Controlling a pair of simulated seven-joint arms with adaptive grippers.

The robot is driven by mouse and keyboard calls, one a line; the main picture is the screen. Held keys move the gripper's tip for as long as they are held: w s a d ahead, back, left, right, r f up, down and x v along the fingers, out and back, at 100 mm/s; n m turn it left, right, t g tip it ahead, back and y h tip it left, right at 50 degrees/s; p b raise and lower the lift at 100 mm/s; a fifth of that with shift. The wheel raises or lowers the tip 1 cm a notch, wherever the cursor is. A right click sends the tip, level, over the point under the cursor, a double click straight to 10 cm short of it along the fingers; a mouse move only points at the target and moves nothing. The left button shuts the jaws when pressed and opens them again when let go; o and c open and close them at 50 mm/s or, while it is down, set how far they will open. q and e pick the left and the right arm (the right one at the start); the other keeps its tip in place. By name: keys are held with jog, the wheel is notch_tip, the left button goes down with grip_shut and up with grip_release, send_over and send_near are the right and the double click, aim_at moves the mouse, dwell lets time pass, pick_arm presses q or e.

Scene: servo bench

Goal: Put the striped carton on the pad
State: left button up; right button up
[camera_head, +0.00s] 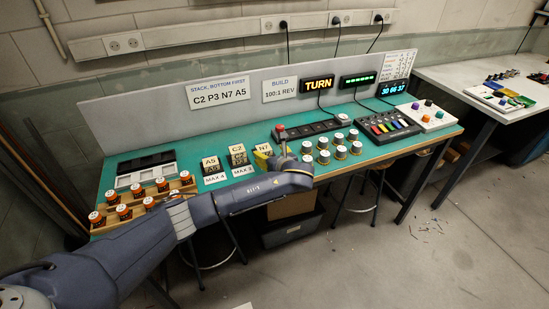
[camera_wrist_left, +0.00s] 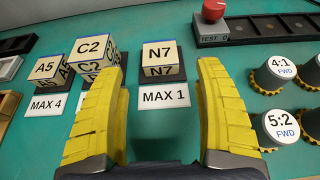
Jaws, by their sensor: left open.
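I see no striped carton in either view, and nothing that is clearly the pad. My left gripper (camera_head: 271,152) reaches over the front of the green bench. In the left wrist view its yellow fingers (camera_wrist_left: 160,85) are apart with nothing between them. Just beyond the fingertips stands an N7 block (camera_wrist_left: 160,55) on a dark base with a MAX 1 card. To its left are stacked C2 blocks (camera_wrist_left: 95,48) and an A5 block (camera_wrist_left: 46,68) by a MAX 4 card. The right gripper is not in view.
White-topped ratio cylinders (camera_head: 323,157) stand right of the gripper. A red button (camera_wrist_left: 213,10) and dark slotted strip (camera_head: 312,128) lie behind.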

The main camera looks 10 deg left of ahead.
pick_arm(q)
jog(key=shift+v, duration=2.2)
